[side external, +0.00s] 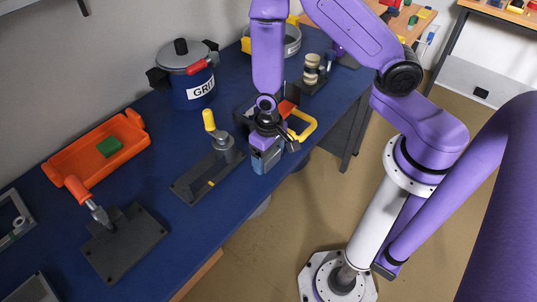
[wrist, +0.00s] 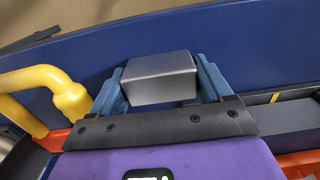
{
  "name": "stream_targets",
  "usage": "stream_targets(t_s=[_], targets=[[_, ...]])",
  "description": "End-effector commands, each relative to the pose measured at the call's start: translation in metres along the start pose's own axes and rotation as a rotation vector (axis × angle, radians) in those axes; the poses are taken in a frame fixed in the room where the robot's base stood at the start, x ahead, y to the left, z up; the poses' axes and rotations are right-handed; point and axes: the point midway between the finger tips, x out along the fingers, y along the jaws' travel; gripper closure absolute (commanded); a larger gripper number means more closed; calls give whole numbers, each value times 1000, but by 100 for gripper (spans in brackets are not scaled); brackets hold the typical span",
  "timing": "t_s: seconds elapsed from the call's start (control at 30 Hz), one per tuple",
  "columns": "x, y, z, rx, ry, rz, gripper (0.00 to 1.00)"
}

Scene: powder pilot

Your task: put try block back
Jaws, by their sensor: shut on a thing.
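A plain silver-grey metal block (wrist: 160,78), which I take to be the try block, sits between the two blue-grey fingers of my gripper in the wrist view. My gripper is shut on it, with a finger against each end. In the side view my gripper (side external: 266,160) points down at the front edge of the blue bench (side external: 180,215), just right of a clamp with a yellow handle. The block is hard to make out there, and I cannot tell its height above the bench.
A yellow looped handle (side external: 305,126) stands close on the right of my gripper. The yellow-handled clamp (side external: 225,150) is close on the left. Farther left are a blue GRIT pot (side external: 193,92), an orange tray (side external: 80,160) with a green block (side external: 109,147), and an orange-handled clamp (side external: 125,240).

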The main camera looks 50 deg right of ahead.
Motion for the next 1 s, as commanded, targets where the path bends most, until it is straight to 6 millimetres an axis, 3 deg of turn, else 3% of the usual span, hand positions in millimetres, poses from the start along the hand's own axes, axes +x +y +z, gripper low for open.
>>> stream_targets(t_s=[0.03,0.07,0.1,0.43,1.0], targets=[[0,0,0,0,0,0,11],[0,0,0,0,0,0,2],[0,0,0,0,0,0,0],[-2,0,0,-1,0,0,0],[-26,0,-2,0,0,-1,0]])
